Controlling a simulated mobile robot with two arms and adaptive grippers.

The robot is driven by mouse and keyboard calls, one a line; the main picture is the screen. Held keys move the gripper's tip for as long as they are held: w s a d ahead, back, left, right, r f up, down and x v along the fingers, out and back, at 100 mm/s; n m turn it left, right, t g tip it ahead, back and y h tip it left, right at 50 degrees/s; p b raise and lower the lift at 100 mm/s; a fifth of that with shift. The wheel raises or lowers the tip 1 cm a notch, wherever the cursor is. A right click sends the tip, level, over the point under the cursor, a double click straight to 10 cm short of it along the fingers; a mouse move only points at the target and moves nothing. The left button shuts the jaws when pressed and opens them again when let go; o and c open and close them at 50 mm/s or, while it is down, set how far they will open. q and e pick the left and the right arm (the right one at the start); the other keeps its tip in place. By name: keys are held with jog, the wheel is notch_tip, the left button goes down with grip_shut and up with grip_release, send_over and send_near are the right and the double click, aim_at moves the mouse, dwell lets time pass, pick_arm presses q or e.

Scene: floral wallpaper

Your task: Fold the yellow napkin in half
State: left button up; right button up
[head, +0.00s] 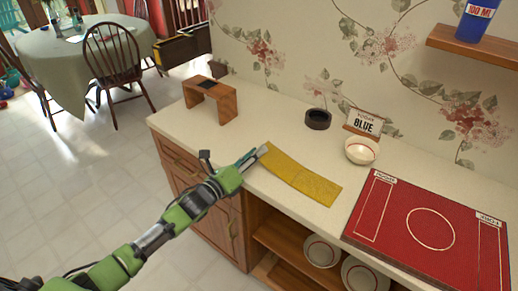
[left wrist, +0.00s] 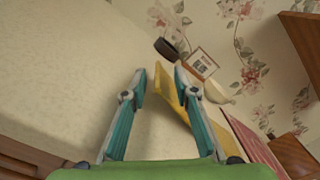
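The yellow napkin (head: 300,180) lies as a long narrow strip on the pale counter (head: 255,118), running from my left gripper toward the red board. My left gripper (head: 262,151) is at the napkin's left end, low over the counter's front part. In the left wrist view the two fingers (left wrist: 160,72) stand apart, and the near end of the napkin (left wrist: 168,88) shows between them, close to the right finger. I cannot tell whether a finger touches it. My right gripper is not in view.
A wooden stand (head: 224,102) is at the back left. A dark ring (head: 318,120), a sign reading BLUE (head: 364,122) and a bowl (head: 360,152) stand behind the napkin. A red board (head: 403,208) lies to the right. Plates (head: 321,251) sit on a shelf below.

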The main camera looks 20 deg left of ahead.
pick_arm(q)
jog(key=shift+x, duration=1)
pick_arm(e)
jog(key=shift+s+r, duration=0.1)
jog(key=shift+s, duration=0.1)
pick_arm(q)
jog(key=c, duration=0.7)
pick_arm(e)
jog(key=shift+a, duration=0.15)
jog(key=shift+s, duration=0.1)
